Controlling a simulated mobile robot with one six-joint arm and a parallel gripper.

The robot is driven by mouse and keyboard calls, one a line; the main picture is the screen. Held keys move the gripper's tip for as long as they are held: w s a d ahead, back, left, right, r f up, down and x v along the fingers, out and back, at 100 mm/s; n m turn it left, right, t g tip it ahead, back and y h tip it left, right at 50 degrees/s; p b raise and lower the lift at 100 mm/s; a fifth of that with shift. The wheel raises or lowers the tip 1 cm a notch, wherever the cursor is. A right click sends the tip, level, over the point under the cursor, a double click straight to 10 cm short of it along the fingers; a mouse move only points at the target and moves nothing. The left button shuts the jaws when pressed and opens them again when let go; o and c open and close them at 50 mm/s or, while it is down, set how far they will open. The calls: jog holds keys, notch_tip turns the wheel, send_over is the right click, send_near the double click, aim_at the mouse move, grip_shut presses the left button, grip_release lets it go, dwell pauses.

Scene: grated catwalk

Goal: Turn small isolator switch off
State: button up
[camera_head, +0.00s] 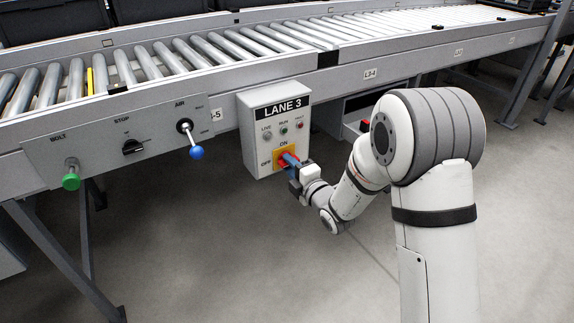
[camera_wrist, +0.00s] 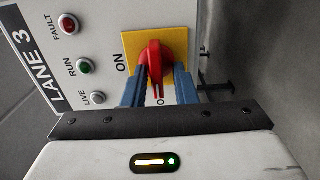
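The small isolator switch (camera_wrist: 154,62) is a red rotary handle on a yellow plate (camera_wrist: 131,45), on the front of the grey LANE 3 box (camera_head: 247,118). In the head view, ON is printed above the plate and OFF to its left. In the wrist view, which is turned on its side, the handle's bar runs roughly up and down the picture, across from the ON word. My gripper (camera_wrist: 160,82) has its blue fingers on either side of the handle. A gap shows by the right finger; contact at the left one is unclear. Part of the OFF word is hidden.
LIVE, RUN and FAULT lamps (camera_head: 284,129) sit above the switch. Left of the box, a panel holds a green-knobbed BOLT (camera_head: 71,181), a black STOP switch (camera_head: 132,147) and a blue-knobbed AIR lever (camera_head: 196,152). The roller conveyor (camera_head: 240,40) runs above. Floor below is clear.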

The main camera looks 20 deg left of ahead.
jog(key=shift+o, duration=0.6)
jog(key=shift+r, duration=0.1)
jog(key=p+v, duration=0.2)
jog(key=v, duration=0.6)
jog(key=shift+w, duration=0.1)
